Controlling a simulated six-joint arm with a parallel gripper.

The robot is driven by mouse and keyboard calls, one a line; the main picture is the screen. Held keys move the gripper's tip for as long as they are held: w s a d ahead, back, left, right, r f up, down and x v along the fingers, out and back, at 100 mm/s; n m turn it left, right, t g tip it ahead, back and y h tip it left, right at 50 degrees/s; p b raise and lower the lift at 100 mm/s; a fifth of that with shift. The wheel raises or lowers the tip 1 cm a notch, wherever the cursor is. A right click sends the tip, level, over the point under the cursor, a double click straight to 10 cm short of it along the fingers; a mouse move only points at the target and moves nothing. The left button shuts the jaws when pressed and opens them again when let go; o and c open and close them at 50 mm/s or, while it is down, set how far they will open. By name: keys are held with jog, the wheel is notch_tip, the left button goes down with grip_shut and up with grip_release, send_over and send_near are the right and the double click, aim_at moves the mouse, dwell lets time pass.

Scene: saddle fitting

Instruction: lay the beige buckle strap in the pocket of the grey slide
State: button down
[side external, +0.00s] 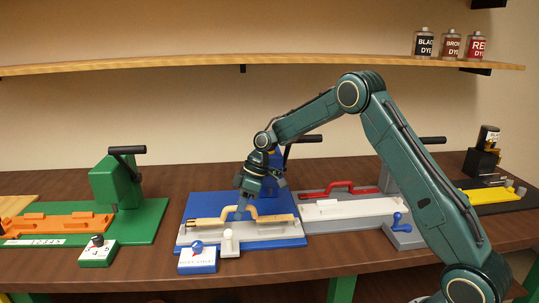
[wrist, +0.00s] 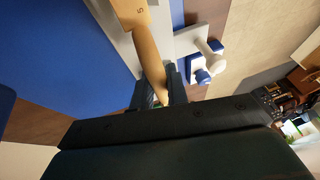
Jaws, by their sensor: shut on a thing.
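The beige buckle strap (side external: 274,218) is a long flat bar with a raised arched grip in its middle. It lies along or just over the light grey slide (side external: 188,236) on the blue station; I cannot tell whether it is seated in a pocket. My gripper (side external: 240,213) points down and is shut on the strap's raised part. In the wrist view my gripper (wrist: 160,98) has its fingers on either side of the strap (wrist: 149,55), whose wider end bears a small mark. The fingers hide part of the strap and the slide beneath.
A white knob (side external: 229,242) and a blue-and-white box (side external: 198,260) stand at the slide's front. A green station (side external: 140,220) with orange parts stands left. Bare wood lies between green and blue.

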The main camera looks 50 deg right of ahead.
jog(key=shift+f, duration=1.35)
jog(key=shift+f, duration=0.1)
jog(key=c, duration=1.4)
grip_release()
jog(key=v, duration=0.6)
jog(key=shift+w+a, duration=0.1)
jog(key=shift+a, duration=0.05)
jog(key=shift+r, duration=3.2)
